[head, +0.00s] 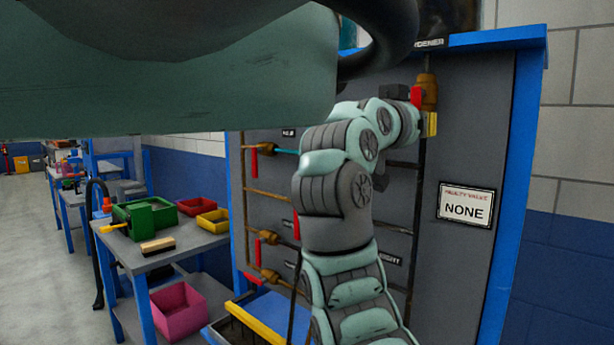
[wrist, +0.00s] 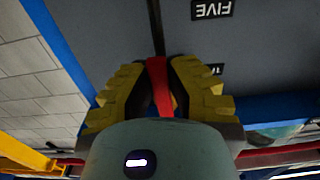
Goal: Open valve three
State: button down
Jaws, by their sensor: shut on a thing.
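The grey valve panel (head: 468,130) has a blue frame and carries brass pipes and several red-handled valves. My gripper (head: 424,114) is at the upper right of the panel, by a brass valve (head: 429,88). In the wrist view my gripper's yellow fingers (wrist: 160,80) are shut on a red valve handle (wrist: 158,82). An upside-down label reading FIVE (wrist: 211,9) is nearby. No label reading THREE is legible. Other red handles are at the upper left (head: 254,161), middle left (head: 297,224) and lower left (head: 258,252). My arm hides the panel's middle.
A sign (head: 466,206) on the panel's right reads NONE. A side table (head: 160,260) at left holds a green bin (head: 148,217), a red bin (head: 195,206), a yellow bin (head: 216,221) and a brush (head: 158,246). A pink bin (head: 178,310) is below.

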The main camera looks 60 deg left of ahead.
jog(key=shift+a, duration=0.1)
dwell(0.5)
jog(key=c, duration=0.9)
grip_release()
jog(key=shift+c, duration=0.2)
jog(key=shift+r, duration=0.15)
